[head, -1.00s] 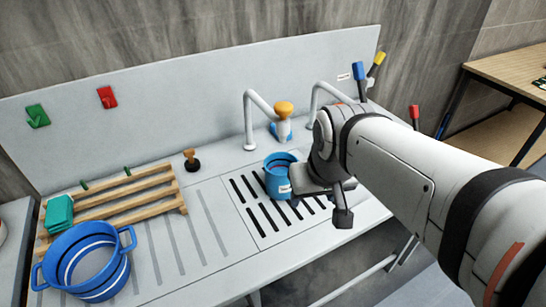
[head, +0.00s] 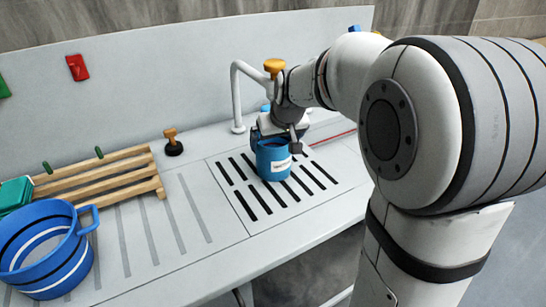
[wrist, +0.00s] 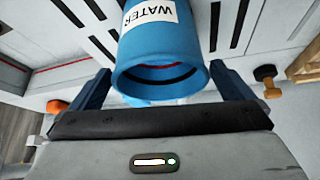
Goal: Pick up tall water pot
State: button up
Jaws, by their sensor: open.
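The water pot (head: 272,163) is a blue cylinder with a white label, upright on the slotted drain area of the counter. In the wrist view, the pot (wrist: 165,62) shows its open rim and a label reading "WATER". My gripper (head: 279,132) is at the far side of the pot, close against it in the head view. In the wrist view, its two dark blue fingers (wrist: 160,76) are spread, one on each side of the pot, with gaps visible. The lower parts of the fingers are hidden in the head view.
A white faucet (head: 236,95) and an orange-yellow knob-topped item (head: 273,66) stand behind the pot. A wooden rack (head: 105,175), a brown-handled stopper (head: 172,144) and a large blue striped pot (head: 45,255) are to the left. The counter in front is clear.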

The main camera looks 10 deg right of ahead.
aim_at(274, 145)
jog(key=x, duration=0.4)
jog(key=shift+w+f, duration=0.2)
jog(key=c, duration=0.9)
jog(key=shift+c, duration=1.3)
jog(key=shift+r, duration=0.1)
jog(key=shift+r, duration=0.1)
